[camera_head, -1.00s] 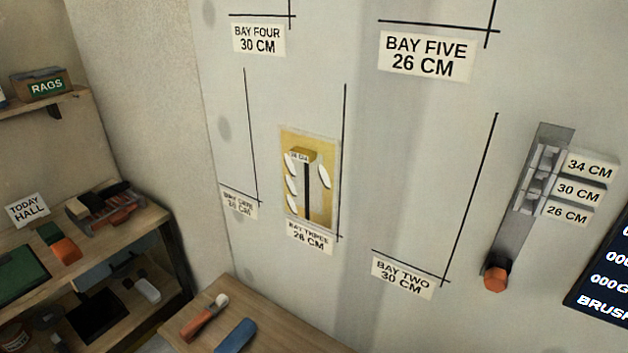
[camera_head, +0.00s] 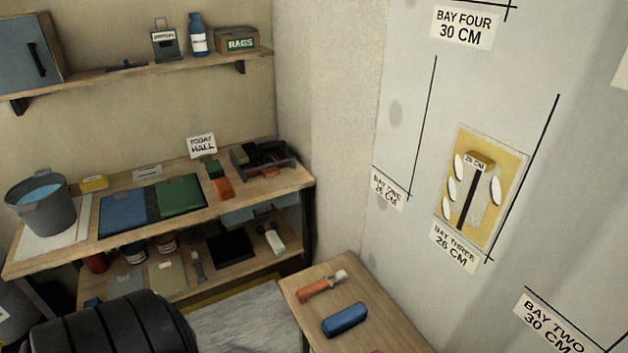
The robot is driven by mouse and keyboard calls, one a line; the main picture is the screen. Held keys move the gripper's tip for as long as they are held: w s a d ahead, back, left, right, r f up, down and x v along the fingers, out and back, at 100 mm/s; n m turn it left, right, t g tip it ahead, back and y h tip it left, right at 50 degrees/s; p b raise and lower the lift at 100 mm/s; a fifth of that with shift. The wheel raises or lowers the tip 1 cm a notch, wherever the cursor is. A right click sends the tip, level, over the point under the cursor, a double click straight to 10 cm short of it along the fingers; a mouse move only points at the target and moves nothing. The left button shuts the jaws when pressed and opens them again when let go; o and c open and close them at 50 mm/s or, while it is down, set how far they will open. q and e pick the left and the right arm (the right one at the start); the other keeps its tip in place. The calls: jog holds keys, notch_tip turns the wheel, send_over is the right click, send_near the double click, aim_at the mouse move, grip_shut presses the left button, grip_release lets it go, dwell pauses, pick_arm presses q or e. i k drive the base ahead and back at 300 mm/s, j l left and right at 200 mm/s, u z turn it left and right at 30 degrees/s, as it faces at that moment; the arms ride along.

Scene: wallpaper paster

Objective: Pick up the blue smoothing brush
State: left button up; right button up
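A blue rounded block, which looks like the blue smoothing brush (camera_head: 345,319), lies on the small wooden table (camera_head: 390,322) at the lower middle. No bristles can be made out from here. An orange-handled tool (camera_head: 322,287) with a pale end lies just behind it, apart from it. Neither of my grippers shows in the view, and nothing is seen touching the blue block.
A wooden bench (camera_head: 265,188) on the left holds a grey bucket (camera_head: 43,212), a blue mat (camera_head: 123,211), a green mat (camera_head: 179,196) and a dark tool tray (camera_head: 288,163). The marked wall (camera_head: 400,60) rises behind the small table.

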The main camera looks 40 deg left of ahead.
aim_at(341, 321)
jog(key=j+u, duration=0.2)
jog(key=u, duration=0.3)
jog(key=j+u, duration=0.15)
jog(key=u, duration=0.3)
jog(key=i+l, duration=0.05)
